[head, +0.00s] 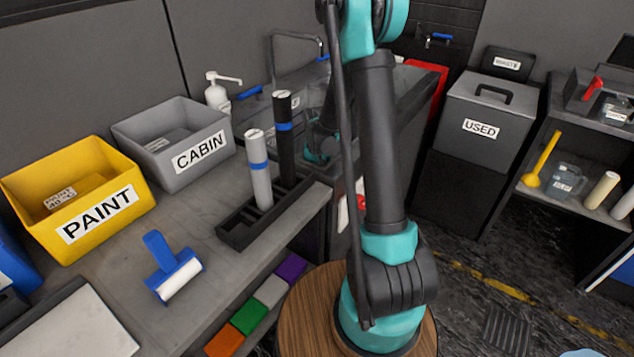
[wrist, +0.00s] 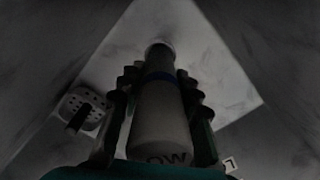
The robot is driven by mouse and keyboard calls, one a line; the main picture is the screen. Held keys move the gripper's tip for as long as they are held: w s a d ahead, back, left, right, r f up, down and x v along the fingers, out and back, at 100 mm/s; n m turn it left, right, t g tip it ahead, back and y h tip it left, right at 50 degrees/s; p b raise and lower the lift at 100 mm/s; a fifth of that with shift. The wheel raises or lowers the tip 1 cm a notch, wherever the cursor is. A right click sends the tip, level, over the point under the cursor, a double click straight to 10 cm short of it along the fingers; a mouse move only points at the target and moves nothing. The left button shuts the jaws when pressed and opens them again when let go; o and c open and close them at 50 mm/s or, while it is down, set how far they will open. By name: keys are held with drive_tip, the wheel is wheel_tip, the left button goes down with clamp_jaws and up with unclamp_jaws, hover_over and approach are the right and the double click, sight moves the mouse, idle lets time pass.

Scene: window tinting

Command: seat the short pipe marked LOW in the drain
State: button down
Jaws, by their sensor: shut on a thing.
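In the wrist view the short pipe (wrist: 160,117), pale with a dark blue band, stands between the fingers of my gripper (wrist: 160,95), which is shut on it. The letters "OW" show on its near end; the rest of the mark is cut off. Its far end meets a small round rim (wrist: 160,46) on the pale basin floor, which may be the drain. I cannot tell whether the pipe is in it or just above it. In the head view my gripper is down in the sink area, mostly hidden behind the rack's pipes and the arm.
Sloping walls surround my gripper, and a pale perforated piece (wrist: 78,112) lies to its left. On the bench a dark rack (head: 240,234) holds a grey pipe (head: 259,180) and a black pipe (head: 284,150), close to the sink (head: 300,88). A soap bottle (head: 216,92) stands behind.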

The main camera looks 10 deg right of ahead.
drive_tip(key=shift+f, duration=1.5)
drive_tip(key=shift+s+f, duration=0.15)
drive_tip(key=shift+f, duration=0.2)
drive_tip(key=shift+r, duration=0.5)
idle(0.3)
drive_tip(key=shift+r, duration=0.55)
idle(0.6)
drive_tip(key=shift+w+f, duration=0.2)
drive_tip(key=shift+f, duration=0.45)
idle(0.6)
